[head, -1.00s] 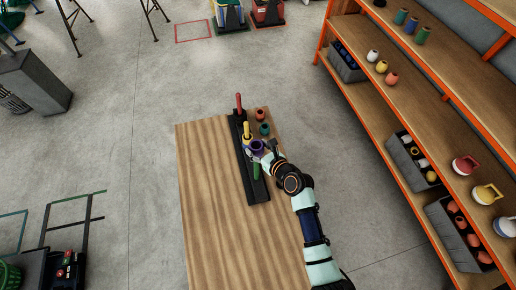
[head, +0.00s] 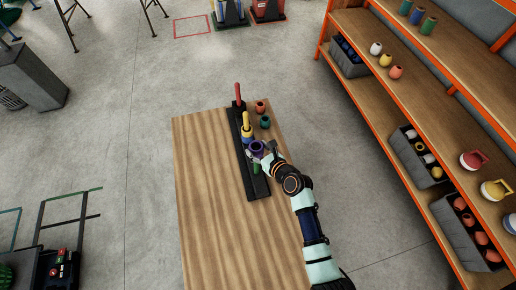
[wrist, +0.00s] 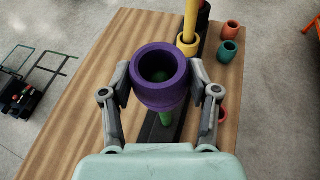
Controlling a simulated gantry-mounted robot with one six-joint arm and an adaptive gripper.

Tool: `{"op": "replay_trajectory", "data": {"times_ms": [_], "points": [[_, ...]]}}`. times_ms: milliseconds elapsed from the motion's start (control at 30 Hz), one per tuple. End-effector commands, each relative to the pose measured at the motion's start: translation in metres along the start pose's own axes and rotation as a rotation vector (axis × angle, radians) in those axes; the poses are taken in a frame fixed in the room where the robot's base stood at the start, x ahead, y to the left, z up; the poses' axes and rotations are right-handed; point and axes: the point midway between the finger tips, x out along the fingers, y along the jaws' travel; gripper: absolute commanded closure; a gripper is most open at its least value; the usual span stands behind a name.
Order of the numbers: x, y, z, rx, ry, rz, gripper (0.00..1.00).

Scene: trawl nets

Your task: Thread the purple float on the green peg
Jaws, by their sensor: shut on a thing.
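My gripper (wrist: 160,92) is shut on the purple float (wrist: 148,96), a thick open ring held with its hole facing up. The float also shows in the head view (head: 257,148), over the dark rack bar. The green peg (wrist: 166,118) shows just below the float in the wrist view, and a bit of it shows beside my gripper in the head view (head: 256,168). Green shows down through the float's hole, so the two roughly line up. I cannot tell whether the peg's tip is inside the hole.
The black rack bar (head: 257,188) lies on the wooden table (head: 210,200). A yellow peg (head: 246,119) and a red peg (head: 238,94) stand farther along it. A teal float (head: 265,122) and an orange float (head: 260,107) stand right of the bar. The table's left side is clear.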

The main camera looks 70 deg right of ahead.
Motion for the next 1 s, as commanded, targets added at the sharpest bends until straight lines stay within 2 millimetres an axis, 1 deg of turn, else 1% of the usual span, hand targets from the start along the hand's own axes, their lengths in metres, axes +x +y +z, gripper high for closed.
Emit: {"op": "replay_trajectory", "data": {"times_ms": [67,300,333,400,500,833,933,1000], "points": [[0.001,0.000,-0.003,0.000,0.000,0.000,0.73],[0.001,0.000,-0.002,-0.001,0.000,0.000,0.73],[0.001,0.000,-0.002,-0.001,0.000,0.000,0.36],[0.001,0.000,-0.002,-0.001,0.000,0.000,0.25],[0.001,0.000,-0.002,0.000,0.000,0.000,0.10],[-0.001,0.000,-0.003,0.000,0.000,0.000,0.10],[-0.013,0.000,-0.003,0.000,0.000,0.000,0.10],[-0.027,0.000,-0.003,0.001,0.000,-0.001,0.10]]}}
